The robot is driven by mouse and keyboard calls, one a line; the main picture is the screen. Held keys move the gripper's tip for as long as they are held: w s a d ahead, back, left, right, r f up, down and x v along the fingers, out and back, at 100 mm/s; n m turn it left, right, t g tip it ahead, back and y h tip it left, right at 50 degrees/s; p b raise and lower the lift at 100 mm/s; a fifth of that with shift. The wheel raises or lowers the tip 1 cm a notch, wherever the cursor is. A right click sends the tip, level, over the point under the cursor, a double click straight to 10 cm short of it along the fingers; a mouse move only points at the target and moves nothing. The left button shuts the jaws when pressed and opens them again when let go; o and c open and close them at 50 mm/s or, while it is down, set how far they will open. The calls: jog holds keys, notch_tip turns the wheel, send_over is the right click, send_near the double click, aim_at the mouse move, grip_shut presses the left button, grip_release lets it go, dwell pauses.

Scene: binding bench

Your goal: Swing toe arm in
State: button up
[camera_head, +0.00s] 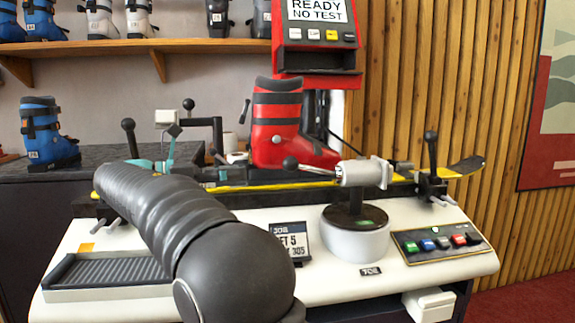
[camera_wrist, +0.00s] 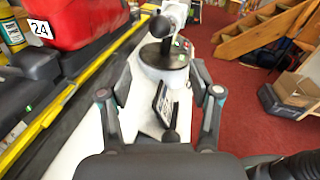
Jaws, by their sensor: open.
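The toe arm (camera_head: 362,173) is a silver cylinder with a black ball-ended lever pointing left, on a round white pedestal (camera_head: 356,239) with a black top. In the wrist view the toe arm (camera_wrist: 176,14) is at the top, beyond my fingers, and the boot (camera_wrist: 75,18) is upper left. My gripper (camera_wrist: 160,72) is open and empty, apart from the toe arm. In the head view my dark arm hides most of it.
A small sign card (camera_head: 291,241) stands on the white bench top, left of the pedestal, and shows between my fingers in the wrist view. A button panel (camera_head: 437,242) is at right, a ribbed tray (camera_head: 108,272) at left. A red tester (camera_head: 318,35) reads "READY NO TEST".

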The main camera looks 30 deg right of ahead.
aim_at(290, 165)
jog(key=d, duration=0.9)
jog(key=s+d+b, duration=0.1)
jog(key=d, duration=0.3)
jog(key=shift+d+r, duration=0.15)
jog(key=shift+r, duration=0.05)
grip_shut()
